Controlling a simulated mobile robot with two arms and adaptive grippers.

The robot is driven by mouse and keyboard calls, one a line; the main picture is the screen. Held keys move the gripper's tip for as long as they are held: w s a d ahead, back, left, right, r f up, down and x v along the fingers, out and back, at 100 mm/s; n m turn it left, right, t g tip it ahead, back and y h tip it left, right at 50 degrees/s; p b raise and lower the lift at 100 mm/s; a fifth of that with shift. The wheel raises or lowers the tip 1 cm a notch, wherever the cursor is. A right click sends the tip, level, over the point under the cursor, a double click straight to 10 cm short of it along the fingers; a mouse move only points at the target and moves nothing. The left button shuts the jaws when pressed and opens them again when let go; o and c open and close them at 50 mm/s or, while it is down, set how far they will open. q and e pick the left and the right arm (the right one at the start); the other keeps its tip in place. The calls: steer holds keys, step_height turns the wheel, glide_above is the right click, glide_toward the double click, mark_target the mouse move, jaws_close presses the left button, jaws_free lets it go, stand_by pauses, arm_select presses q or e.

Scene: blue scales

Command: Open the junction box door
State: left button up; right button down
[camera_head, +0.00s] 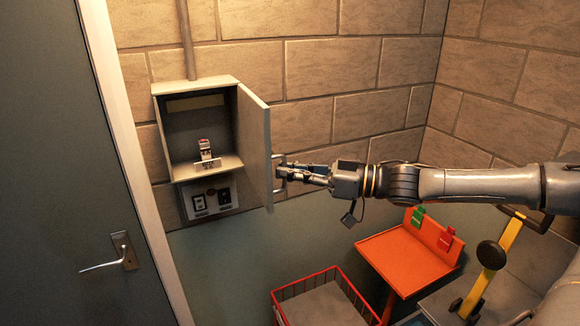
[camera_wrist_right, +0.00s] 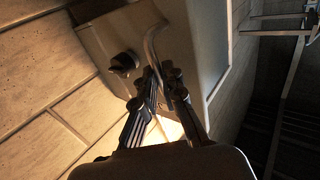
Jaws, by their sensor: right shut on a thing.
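The grey junction box (camera_head: 186,96) is fixed to the brick wall. Its door (camera_head: 254,146) stands open, swung out to the right, and the inside shows with a small red-and-white device (camera_head: 206,150). My right gripper (camera_head: 284,174) is shut on the metal door handle (camera_head: 277,160). In the right wrist view the fingers of my right gripper (camera_wrist_right: 163,75) close on the curved handle (camera_wrist_right: 150,44) at the door panel (camera_wrist_right: 185,40). A dark knob (camera_wrist_right: 123,64) sits beside the handle there. My left gripper is not in view.
Below the box is a panel with switches (camera_head: 209,198). A grey door with a lever handle (camera_head: 105,264) is at the left. An orange table (camera_head: 403,258), a red wire basket (camera_head: 325,291) and a yellow-framed device (camera_head: 490,262) stand at the lower right.

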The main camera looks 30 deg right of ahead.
steer(key=shift+w+d+r, duration=0.2)
steer(key=shift+d+r, duration=0.1)
steer(key=shift+r, duration=0.15)
steer(key=c, duration=1.7)
jaws_free()
steer(key=shift+w, duration=0.1)
steer(key=shift+o, duration=1.3)
steer(key=shift+w+a+f, duration=0.2)
steer(key=shift+w, duration=0.1)
steer(key=v, duration=1.1)
steer(key=shift+d+f, duration=0.25)
